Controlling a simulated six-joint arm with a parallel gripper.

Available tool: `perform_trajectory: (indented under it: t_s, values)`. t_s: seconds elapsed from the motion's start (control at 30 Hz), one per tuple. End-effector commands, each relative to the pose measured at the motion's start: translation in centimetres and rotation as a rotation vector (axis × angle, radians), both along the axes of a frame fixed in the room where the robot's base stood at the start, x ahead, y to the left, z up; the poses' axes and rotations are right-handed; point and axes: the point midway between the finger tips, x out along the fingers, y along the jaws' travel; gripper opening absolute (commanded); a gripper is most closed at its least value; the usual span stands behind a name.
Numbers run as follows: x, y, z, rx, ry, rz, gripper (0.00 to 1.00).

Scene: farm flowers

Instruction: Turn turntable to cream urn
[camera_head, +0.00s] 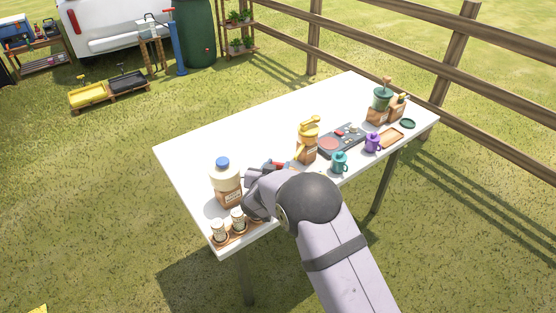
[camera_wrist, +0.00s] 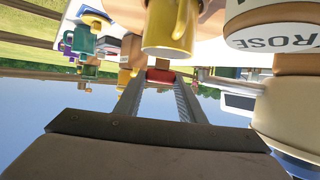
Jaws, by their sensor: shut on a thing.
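The cream urn (camera_head: 226,182) with a blue lid and brown base stands at the table's near left; its cream body (camera_wrist: 285,110) fills the right of the upside-down wrist view. In the head view my arm hides most of this spot. A yellow urn (camera_head: 307,143) and a green urn (camera_head: 381,100) stand further right.
Two small jars (camera_head: 237,220) stand on a wooden tray at the front left corner. A teal mug (camera_head: 339,163), a purple mug (camera_head: 372,143) and a dark panel (camera_head: 350,136) lie to the right. The back left of the white table (camera_head: 250,128) is clear.

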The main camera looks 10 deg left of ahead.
Motion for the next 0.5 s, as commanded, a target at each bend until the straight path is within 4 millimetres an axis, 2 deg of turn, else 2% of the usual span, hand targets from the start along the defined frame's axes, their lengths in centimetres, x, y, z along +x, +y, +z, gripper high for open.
perform_trajectory:
  t_s: [0.03,0.5]
  values:
    - [0.02,0.22,0.44,-0.003,-0.002,-0.019,0.0]
    - [0.16,0.37,0.28,-0.003,-0.005,-0.172,0.0]
